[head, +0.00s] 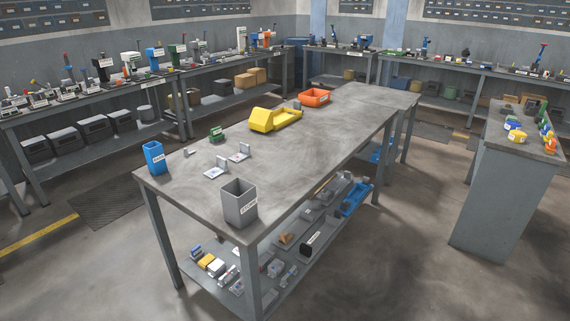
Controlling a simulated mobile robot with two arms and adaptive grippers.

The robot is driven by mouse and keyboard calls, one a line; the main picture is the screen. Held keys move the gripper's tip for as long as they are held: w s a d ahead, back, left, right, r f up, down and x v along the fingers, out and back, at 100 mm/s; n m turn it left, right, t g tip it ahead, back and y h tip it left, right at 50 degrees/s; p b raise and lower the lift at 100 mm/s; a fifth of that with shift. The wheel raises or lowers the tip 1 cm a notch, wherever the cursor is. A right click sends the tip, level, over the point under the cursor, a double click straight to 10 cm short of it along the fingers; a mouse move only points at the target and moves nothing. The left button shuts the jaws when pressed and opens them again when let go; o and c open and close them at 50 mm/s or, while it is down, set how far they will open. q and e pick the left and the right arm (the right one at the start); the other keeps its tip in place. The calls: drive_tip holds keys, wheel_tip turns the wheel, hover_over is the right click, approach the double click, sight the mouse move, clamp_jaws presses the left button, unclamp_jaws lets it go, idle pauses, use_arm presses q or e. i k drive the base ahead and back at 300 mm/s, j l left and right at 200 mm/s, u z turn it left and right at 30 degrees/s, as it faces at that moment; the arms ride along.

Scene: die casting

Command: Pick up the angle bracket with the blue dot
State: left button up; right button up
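Two light grey angle brackets lie on the near part of the grey worktable. One angle bracket (216,171) is nearer, and the other angle bracket (241,155) is slightly farther back and to the right. Each has a flat base with small marks and a short upright flange. The marks are too small for me to tell surely which bracket has the blue dot. Neither my left nor my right gripper is in view.
The worktable (330,125) also holds a blue bin (153,157), a grey bin (239,203), a small green item (216,134), a yellow container (275,119) and an orange tray (315,97). Loose parts fill its lower shelf. The table top right of the brackets is clear.

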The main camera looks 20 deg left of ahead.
sight(222, 166)
drive_tip(key=i+j+z, duration=0.1)
drive_tip(key=j+z, duration=0.3)
drive_tip(key=j, duration=0.15)
drive_tip(key=j+z, duration=0.35)
drive_tip(key=j, duration=0.15)
drive_tip(key=j+z, duration=0.4)
drive_tip(key=j, duration=0.15)
drive_tip(key=k+j+z, duration=0.2)
drive_tip(key=j+z, duration=0.15)
drive_tip(key=j, duration=0.15)
